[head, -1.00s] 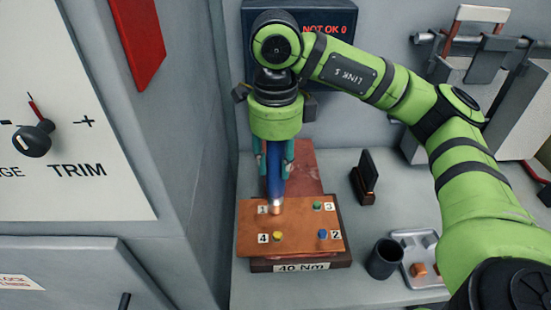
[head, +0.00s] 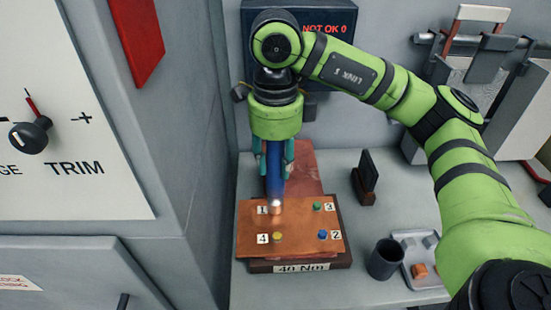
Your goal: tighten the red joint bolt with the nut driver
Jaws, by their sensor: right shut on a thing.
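My right gripper (head: 274,155) is shut on the blue nut driver (head: 274,180) and holds it upright, pointing down. The driver's copper-coloured tip (head: 276,208) is over the spot beside label 1 on the copper joint plate (head: 255,240). No red bolt shows; the driver tip hides whatever is at position 1. A green bolt (head: 317,206) is by label 3, a blue bolt (head: 322,235) by label 2 and a yellow bolt (head: 278,237) by label 4. My left gripper is not in view.
The plate sits on a dark block labelled 40 Nm (head: 302,268). A dark cup (head: 385,259) and a grey tray (head: 424,282) with small parts stand to the right. A small black stand (head: 365,178) is behind. A screen reads NOT OK 0 (head: 325,29).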

